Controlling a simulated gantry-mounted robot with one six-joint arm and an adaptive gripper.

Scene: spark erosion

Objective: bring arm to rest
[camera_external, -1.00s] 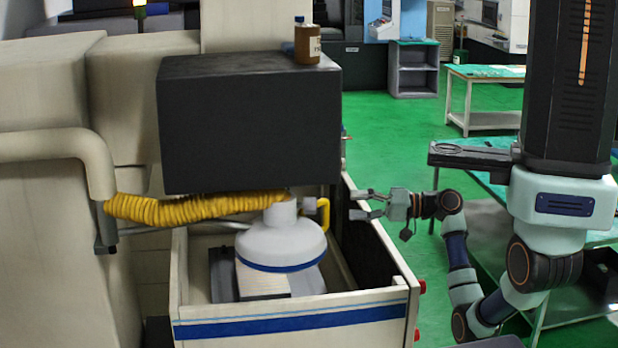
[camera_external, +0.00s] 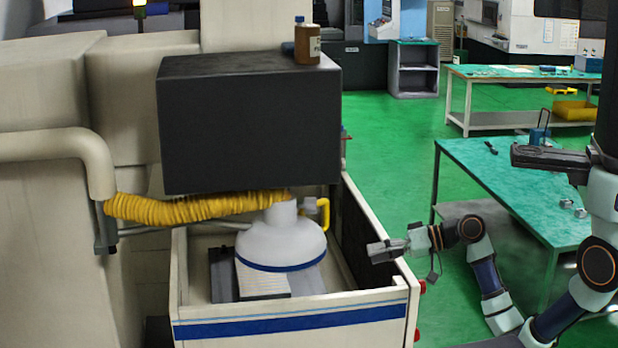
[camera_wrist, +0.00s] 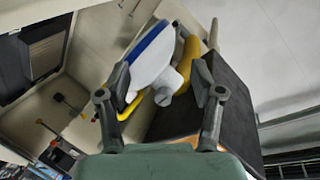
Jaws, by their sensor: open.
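My gripper (camera_external: 378,252) is in front of the right wall of the machine tank in the external view, near its upper edge. In the wrist view my gripper (camera_wrist: 165,95) has its two fingers apart with nothing held between them. Beyond the fingers is the white hood with a blue rim (camera_wrist: 153,55). The hood (camera_external: 280,243) also shows in the external view, inside the tank and left of my gripper. My arm reaches in from the right, bent low beside the teal table.
The machine tank (camera_external: 290,320) has a blue stripe. A yellow hose (camera_external: 180,208) runs to the hood under a black machine head (camera_external: 248,125). A brown bottle (camera_external: 307,45) stands on that head. A teal-topped table (camera_external: 520,185) is at the right. Green floor (camera_external: 390,150) is open behind the gripper.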

